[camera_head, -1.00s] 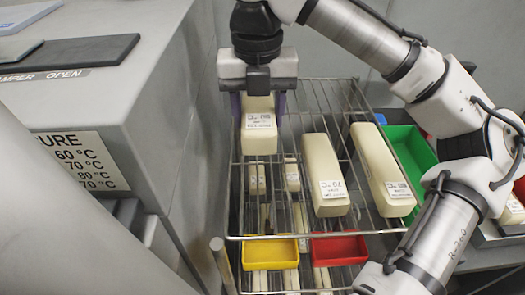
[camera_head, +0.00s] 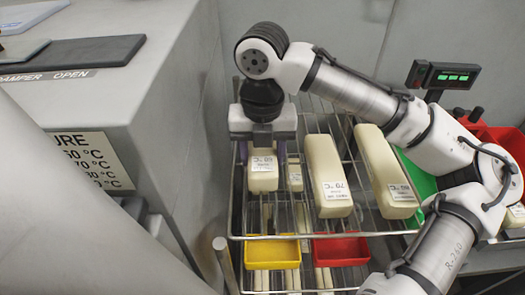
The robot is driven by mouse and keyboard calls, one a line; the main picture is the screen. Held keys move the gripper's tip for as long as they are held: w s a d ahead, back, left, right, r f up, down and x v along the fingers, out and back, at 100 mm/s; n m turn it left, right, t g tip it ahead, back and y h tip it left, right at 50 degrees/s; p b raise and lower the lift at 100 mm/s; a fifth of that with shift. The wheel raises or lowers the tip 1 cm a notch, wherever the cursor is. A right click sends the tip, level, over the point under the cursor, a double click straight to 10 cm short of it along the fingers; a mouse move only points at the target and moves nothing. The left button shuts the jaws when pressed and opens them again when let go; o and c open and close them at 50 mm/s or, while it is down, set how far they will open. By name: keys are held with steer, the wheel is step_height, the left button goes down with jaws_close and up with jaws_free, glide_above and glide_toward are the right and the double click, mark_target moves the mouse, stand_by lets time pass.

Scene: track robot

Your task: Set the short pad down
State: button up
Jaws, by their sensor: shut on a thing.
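My gripper (camera_head: 262,160) is shut on a cream block with a printed label, the short pad (camera_head: 262,182), at the left of the wire rack's top shelf (camera_head: 345,234). The gripper points down, with one finger at each side of the pad. The pad's front face and label show below the gripper; its rear part is hidden. I cannot tell whether its underside touches the wires. Two longer cream pads stand to the right on the same shelf, one near the middle (camera_head: 325,165) and one farther right (camera_head: 383,165).
A small labelled block (camera_head: 294,178) is close to the held pad's right. Below are a yellow tray (camera_head: 272,254), a red tray (camera_head: 340,250) and several cream bars. A grey cabinet (camera_head: 150,110) borders the rack's left. A scale display (camera_head: 450,76) stands at back right.

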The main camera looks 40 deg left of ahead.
mark_target(262, 151)
steer(key=shift+f, duration=0.15)
steer(key=o, duration=1)
steer(key=shift+c, duration=0.2)
step_height(262, 151, up, 12)
steer(key=shift+r+b, duration=0.25)
steer(key=shift+b, duration=0.05)
